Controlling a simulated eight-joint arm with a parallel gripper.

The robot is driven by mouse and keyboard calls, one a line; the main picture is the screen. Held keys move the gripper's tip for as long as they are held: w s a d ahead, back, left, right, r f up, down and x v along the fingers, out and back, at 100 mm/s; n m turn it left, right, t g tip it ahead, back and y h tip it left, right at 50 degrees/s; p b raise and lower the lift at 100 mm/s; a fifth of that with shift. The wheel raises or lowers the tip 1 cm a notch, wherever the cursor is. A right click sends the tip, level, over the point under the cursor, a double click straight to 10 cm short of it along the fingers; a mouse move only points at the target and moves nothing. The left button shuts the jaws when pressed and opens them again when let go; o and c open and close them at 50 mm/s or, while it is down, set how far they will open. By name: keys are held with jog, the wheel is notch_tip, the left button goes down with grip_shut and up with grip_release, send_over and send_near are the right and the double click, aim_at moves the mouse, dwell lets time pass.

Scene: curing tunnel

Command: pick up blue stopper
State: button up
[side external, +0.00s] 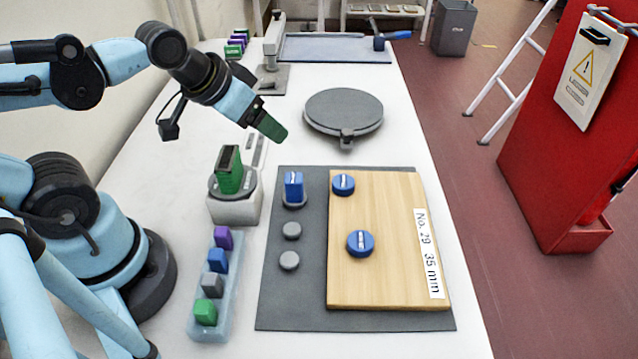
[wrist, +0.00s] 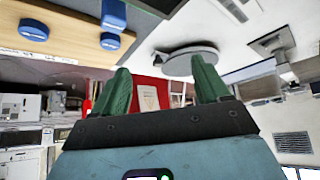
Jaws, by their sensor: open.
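Several blue pieces are in view, and I cannot tell which one is the blue stopper. A tall blue block with a white mark (side external: 293,186) stands upright on a grey disc on the dark mat. Two round blue pieces with white marks (side external: 343,184) (side external: 360,243) sit on the wooden board (side external: 385,290). A smaller blue block (side external: 218,261) sits in the pale blue rack (side external: 221,318). My gripper (side external: 270,127) has green fingers and is raised above the table, behind the mat and apart from all blue pieces. In the wrist view, my gripper (wrist: 162,82) is open and empty.
A green block (side external: 229,170) stands on a white-based device left of the mat. The rack also holds purple, grey and green blocks. Grey discs (side external: 290,230) lie on the mat (side external: 290,312). A round grey plate (side external: 343,110) stands behind. White table right of the board is clear.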

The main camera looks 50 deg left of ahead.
jog(key=m+g, duration=0.7)
jog(key=m, duration=1.8)
send_over(343, 181)
jog(key=f, duration=0.5)
jog(key=shift+w+d+f, duration=0.15)
jog(key=shift+w+f, duration=0.15)
jog(key=shift+f, duration=0.05)
jog(key=shift+s+a+f, duration=0.1)
jog(key=shift+s+f, duration=0.05)
jog(key=shift+f, duration=1.3)
jog(key=shift+s+a+f, duration=0.1)
jog(key=shift+f, duration=1.35)
jog(key=shift+c, duration=0.2)
grip_shut()
